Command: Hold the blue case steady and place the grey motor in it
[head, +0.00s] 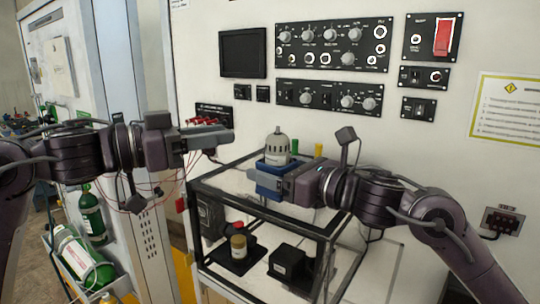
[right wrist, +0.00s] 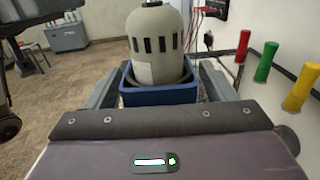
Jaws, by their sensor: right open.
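The grey motor (head: 277,147) stands upright with its lower part inside the blue case (head: 268,186), on top of the black-framed stand. In the right wrist view the motor (right wrist: 156,45) rises out of the blue case (right wrist: 160,95), whose near wall hides its base. My right gripper (head: 266,180) is open, with one finger on each side of the case; I cannot tell whether they touch it. My left gripper (head: 222,136) is up to the left of the motor, apart from it and holding nothing I can see. Its finger gap is not clear.
Green (right wrist: 265,62), yellow (right wrist: 301,87) and red (right wrist: 242,46) posts stand right of the case in the wrist view. The stand's black frame (head: 262,211) has small devices on its lower shelf. A wall panel with knobs (head: 333,47) is behind. Green cylinders (head: 82,258) are at left.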

